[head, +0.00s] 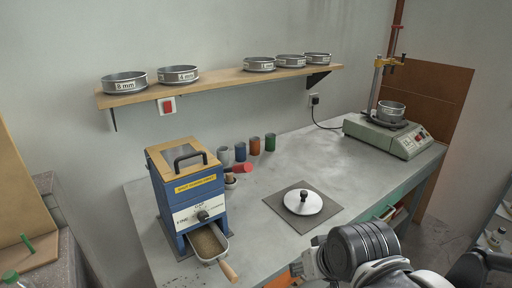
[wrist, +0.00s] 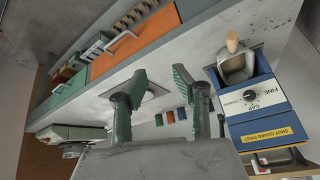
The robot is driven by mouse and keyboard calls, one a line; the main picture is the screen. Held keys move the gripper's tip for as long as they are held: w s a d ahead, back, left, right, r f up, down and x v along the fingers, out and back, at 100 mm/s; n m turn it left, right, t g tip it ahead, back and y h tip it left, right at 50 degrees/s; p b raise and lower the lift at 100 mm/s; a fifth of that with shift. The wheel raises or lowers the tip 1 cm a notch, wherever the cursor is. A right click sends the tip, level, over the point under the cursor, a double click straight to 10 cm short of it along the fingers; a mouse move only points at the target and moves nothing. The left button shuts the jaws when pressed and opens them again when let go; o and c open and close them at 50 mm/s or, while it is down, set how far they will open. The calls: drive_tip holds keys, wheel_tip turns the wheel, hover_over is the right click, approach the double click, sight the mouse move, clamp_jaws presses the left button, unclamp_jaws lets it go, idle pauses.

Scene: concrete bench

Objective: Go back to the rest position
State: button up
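My gripper (wrist: 160,76) is in the wrist view, with its two dark green fingers spread apart and nothing between them. It hangs over the bench, and the picture is turned so that the bench front is at the top. In the head view my arm fills the lower right corner; the gripper's fingers cannot be made out there. The blue mill (head: 190,200) stands on the left of the bench and also shows at the right of the wrist view (wrist: 258,118). A metal pan with a wooden handle (head: 229,271) sits at its front, holding brownish grain.
A white lid with a black knob (head: 303,203) lies on a grey mat (head: 326,222). Several coloured cups (head: 255,146) stand behind. A sieve shaker (head: 390,136) bears a sieve at the back right. A wall shelf (head: 220,83) carries several sieves. An orange drawer (wrist: 135,42) is below the bench top.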

drive_tip(key=s+d+r+m+t+h, duration=0.1)
drive_tip(key=s+d+r, duration=0.2)
drive_tip(key=d+r, duration=0.5)
drive_tip(key=shift+d+m+h, duration=0.3)
drive_tip(key=shift+d+m, duration=0.1)
idle(0.5)
drive_tip(key=o, duration=0.4)
drive_tip(key=shift+c, duration=0.2)
